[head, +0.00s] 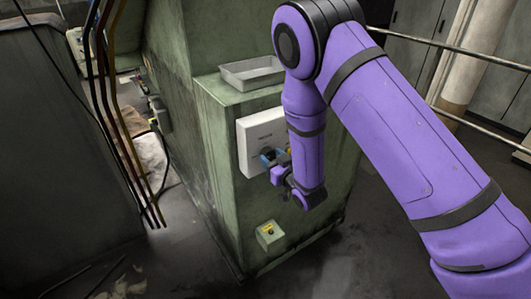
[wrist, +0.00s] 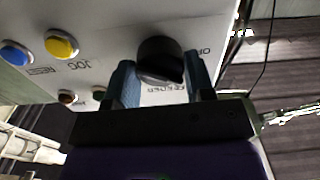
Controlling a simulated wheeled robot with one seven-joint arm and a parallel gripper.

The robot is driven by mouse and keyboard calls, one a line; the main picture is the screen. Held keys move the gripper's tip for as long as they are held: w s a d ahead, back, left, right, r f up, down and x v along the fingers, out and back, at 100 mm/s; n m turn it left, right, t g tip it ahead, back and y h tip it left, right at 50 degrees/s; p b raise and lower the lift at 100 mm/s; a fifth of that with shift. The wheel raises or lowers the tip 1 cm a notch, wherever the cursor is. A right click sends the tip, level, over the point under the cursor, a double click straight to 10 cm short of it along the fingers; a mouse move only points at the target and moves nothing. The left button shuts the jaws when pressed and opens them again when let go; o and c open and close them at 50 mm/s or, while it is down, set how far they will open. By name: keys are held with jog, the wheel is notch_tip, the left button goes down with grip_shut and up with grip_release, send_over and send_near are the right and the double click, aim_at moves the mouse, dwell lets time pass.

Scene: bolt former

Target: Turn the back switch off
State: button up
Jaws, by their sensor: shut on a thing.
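A black rotary switch knob (wrist: 160,58) sits on the white control panel (wrist: 110,20) in the wrist view, with printed lettering beside it that looks upside down. My gripper (wrist: 161,74) has one blue finger on each side of the knob and is shut on it. In the head view my gripper (head: 271,160) is at the white panel (head: 247,153) on the front of the green machine. There the fingers and forearm hide the knob and part of the panel. Whether this knob is the back switch cannot be told from labels.
The panel also carries a blue button (wrist: 16,53), a yellow button (wrist: 61,44) and small dark parts near the left finger. A small box with a yellow top (head: 269,232) is low on the green machine (head: 215,140). A grey tray (head: 252,73) lies on its ledge.

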jog(key=n, duration=0.7)
jog(key=o, duration=1.2)
jog(key=shift+c, duration=0.2)
jog(key=v, duration=0.8)
